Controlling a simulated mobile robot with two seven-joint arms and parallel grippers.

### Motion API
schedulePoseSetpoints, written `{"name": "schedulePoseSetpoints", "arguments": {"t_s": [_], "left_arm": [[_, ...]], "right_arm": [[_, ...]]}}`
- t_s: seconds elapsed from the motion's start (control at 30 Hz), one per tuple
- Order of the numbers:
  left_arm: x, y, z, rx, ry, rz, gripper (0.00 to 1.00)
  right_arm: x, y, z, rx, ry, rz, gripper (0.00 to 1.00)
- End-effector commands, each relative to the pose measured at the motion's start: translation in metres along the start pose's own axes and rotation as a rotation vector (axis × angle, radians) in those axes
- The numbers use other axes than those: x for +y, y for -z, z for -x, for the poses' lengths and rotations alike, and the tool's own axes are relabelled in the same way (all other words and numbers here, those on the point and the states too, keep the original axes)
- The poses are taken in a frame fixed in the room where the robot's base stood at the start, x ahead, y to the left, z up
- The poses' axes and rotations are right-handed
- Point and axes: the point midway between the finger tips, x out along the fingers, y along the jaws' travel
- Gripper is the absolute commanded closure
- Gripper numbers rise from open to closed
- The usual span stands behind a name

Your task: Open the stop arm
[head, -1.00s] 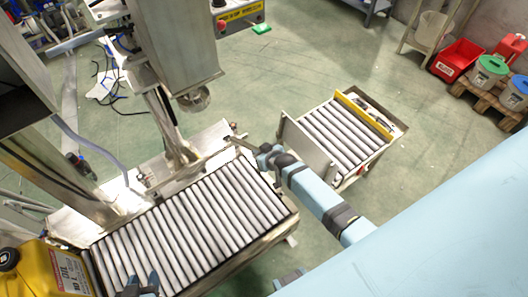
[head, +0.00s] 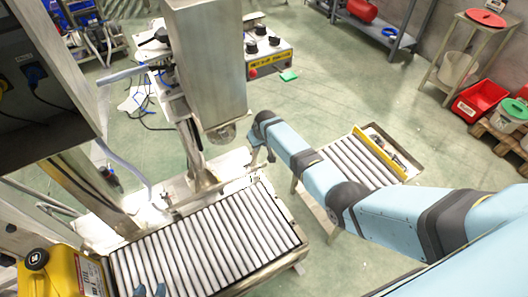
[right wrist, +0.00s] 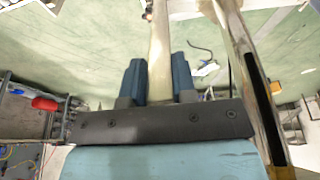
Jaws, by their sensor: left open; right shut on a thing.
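A roller conveyor (head: 290,253) runs under the machine's steel column (head: 205,70) in the head view. My right gripper (head: 262,155) is at the conveyor's far right corner, mostly hidden behind its own wrist. In the right wrist view its two blue fingers (right wrist: 159,75) are shut on a pale upright bar (right wrist: 160,40), which looks like the stop arm. The bar's far end and pivot cannot be made out. My left gripper (head: 150,291) shows only its blue fingertips at the bottom edge of the head view, apart and empty, over the near rollers.
A yellow can (head: 62,272) stands at the conveyor's near left end. A roller cart (head: 405,178) with a yellow edge stands to the right, partly hidden by my right arm. A control box (head: 270,55) is behind the column. Green floor lies open behind the cart.

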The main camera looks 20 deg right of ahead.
Motion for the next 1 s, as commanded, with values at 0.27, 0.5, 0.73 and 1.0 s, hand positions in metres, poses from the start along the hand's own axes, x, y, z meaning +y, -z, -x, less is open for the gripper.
{"name": "schedulePoseSetpoints", "arguments": {"t_s": [0.27,0.5,0.73,1.0], "left_arm": [[-0.0001,-0.0039,-0.0026,0.0,0.0,0.0,0.57],[-0.0002,-0.0039,-0.0027,0.001,0.0,0.0,0.57],[-0.0004,-0.0038,-0.0026,0.001,0.001,0.0,0.57],[-0.0005,-0.0035,-0.0026,0.001,0.001,0.0,0.57]], "right_arm": [[0.0004,0.0139,-0.0005,-0.046,-0.001,0.0,1.0],[0.0003,0.0152,-0.0004,-0.052,-0.001,0.0,1.0],[0.0003,0.0151,-0.0004,-0.051,-0.001,0.0,0.68],[0.0002,0.0146,-0.0006,-0.053,0.0,0.0,0.49]]}}
